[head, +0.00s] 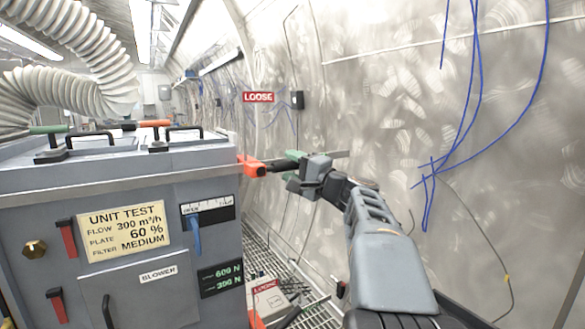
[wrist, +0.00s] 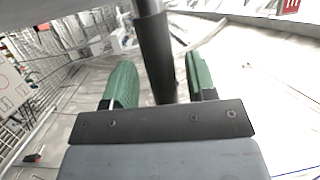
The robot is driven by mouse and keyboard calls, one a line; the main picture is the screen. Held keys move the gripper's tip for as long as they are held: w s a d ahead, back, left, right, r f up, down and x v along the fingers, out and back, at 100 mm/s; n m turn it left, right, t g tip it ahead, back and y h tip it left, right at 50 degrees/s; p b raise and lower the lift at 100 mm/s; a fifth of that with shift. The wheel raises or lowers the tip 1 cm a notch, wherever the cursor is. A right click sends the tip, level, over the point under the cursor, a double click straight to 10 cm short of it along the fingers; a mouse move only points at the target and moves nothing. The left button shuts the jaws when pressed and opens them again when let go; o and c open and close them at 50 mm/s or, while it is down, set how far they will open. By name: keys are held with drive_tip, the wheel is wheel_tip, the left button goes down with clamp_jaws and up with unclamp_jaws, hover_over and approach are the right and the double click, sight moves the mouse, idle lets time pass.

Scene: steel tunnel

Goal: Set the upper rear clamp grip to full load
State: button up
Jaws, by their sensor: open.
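An orange clamp (head: 251,167) sticks out from the upper right edge of the grey unit, with a dark grip (head: 277,165) pointing right. In the wrist view the dark grip (wrist: 155,60) runs between my fingers, on a paler metal rod. My gripper (head: 291,169) has green fingers and stands at the grip's outer end. In the wrist view my gripper (wrist: 160,66) is open, one finger on each side of the grip, with gaps showing. A small display (head: 222,278) on the unit reads 600 N above 300 N.
The unit's front has a label panel (head: 124,231), red levers (head: 68,239) and a blue-handled slider (head: 195,235). A curved steel wall (head: 400,110) with blue cables lies to the right.

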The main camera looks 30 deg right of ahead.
drive_tip(key=b+v, duration=0.2)
drive_tip(key=v, duration=1.2)
drive_tip(key=shift+w, duration=0.1)
drive_tip(key=a+f+g+h+p, duration=0.4)
drive_tip(key=f+g, duration=0.6)
drive_tip(key=f, duration=0.9)
drive_tip(key=s+a+f+n+g+h+p, duration=0.1)
drive_tip(key=s+a+n+g+p, duration=0.1)
drive_tip(key=a+n, duration=0.5)
drive_tip(key=s+a+f+n+g+h+p, duration=0.1)
drive_tip(key=s+a+n+g+p, duration=0.2)
drive_tip(key=a, duration=0.8)
drive_tip(key=s+n+p, duration=0.2)
drive_tip(key=n, duration=0.1)
drive_tip(key=shift+s+a+f+n+h, duration=0.2)
drive_tip(key=shift+a+f+n+h, duration=0.1)
drive_tip(key=shift+n, duration=0.1)
